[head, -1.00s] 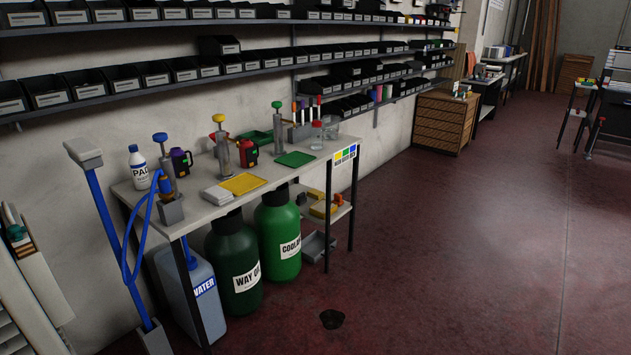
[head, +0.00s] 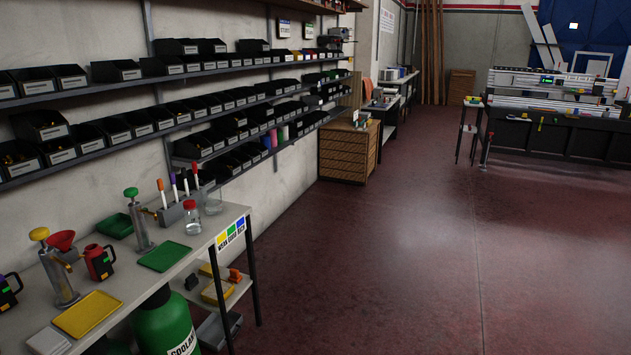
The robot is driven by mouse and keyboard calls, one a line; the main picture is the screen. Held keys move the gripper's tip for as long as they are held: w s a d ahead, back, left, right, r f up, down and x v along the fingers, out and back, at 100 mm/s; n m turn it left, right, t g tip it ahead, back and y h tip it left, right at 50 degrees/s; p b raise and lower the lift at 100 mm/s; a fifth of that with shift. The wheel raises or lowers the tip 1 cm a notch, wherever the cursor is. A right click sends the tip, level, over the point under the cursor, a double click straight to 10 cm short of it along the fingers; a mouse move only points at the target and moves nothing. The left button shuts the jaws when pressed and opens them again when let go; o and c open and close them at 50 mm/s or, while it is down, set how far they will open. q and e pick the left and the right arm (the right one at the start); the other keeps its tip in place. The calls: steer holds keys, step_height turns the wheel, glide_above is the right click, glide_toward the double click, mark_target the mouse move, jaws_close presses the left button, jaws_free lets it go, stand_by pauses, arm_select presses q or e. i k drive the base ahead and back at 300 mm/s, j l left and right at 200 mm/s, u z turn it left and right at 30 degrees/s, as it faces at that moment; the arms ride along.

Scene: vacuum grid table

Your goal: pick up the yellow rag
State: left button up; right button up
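A flat yellow square (head: 88,314) lies on the grey bench top (head: 190,268) at the lower left of the head view. It has a thin raised-looking edge, so I cannot tell whether it is the rag or a shallow tray. A white folded stack (head: 48,341) lies just in front of it. A yellow block-like item (head: 217,291) sits on the bench's lower shelf. Small colored bits, some yellow, sit on the far stand (head: 473,101), too small to make out. Neither of my grippers is in view.
A green flat square (head: 165,256), pump bottles (head: 140,220) and a red-lidded jar (head: 192,217) stand on the bench. Bin shelves (head: 130,125) line the wall. A wooden cabinet (head: 345,151) and a black workbench (head: 560,135) stand farther off. The red floor (head: 400,270) is clear.

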mark_target(206, 270)
steer(key=i+z, duration=0.1)
steer(key=i, duration=2)
steer(key=i+l+u, duration=0.1)
steer(key=i, duration=0.35)
steer(key=i+l+u, duration=0.15)
steer(key=i, duration=0.25)
steer(key=i+l+u, duration=0.1)
steer(key=i, duration=0.35)
